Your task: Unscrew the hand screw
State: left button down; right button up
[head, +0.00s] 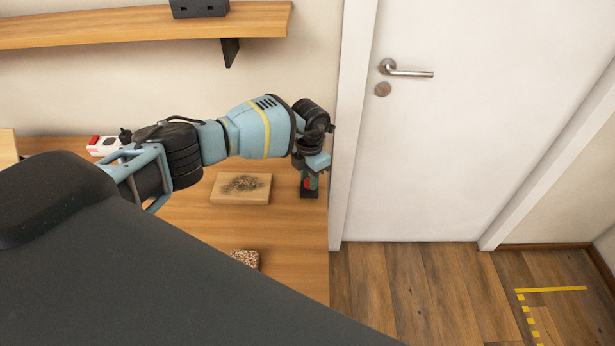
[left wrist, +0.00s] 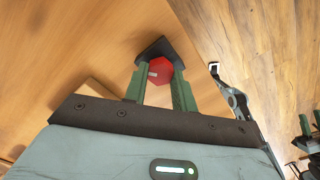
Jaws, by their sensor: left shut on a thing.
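The hand screw has a red head (left wrist: 160,71) that shows between my left gripper's green fingers in the left wrist view. It stands on a small black base (head: 309,192) near the right edge of the wooden table. My left gripper (head: 311,172) points down over it and is shut on the red head. In the head view the fingers and wrist hide most of the red part. The thread cannot be seen.
A wooden board with a dark scorched patch (head: 241,188) lies left of the screw. A speckled block (head: 245,258) lies nearer on the table (head: 290,230). A red and white item (head: 104,145) stands at the back left. A white door (head: 450,130) is right of the table.

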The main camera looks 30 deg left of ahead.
jog(key=shift+w+r, duration=0.1)
jog(key=shift+w, duration=0.2)
pick_arm(q)
jog(key=shift+r+n+p, duration=0.2)
jog(key=shift+n+p, duration=0.15)
jog(key=shift+n, duration=0.85)
jog(key=shift+w+f+n, duration=0.1)
jog(key=shift+n, duration=1.3)
pick_arm(e)
jog(key=shift+w+r, duration=0.2)
jog(key=shift+r, duration=0.4)
pick_arm(q)
jog(key=n, duration=0.3)
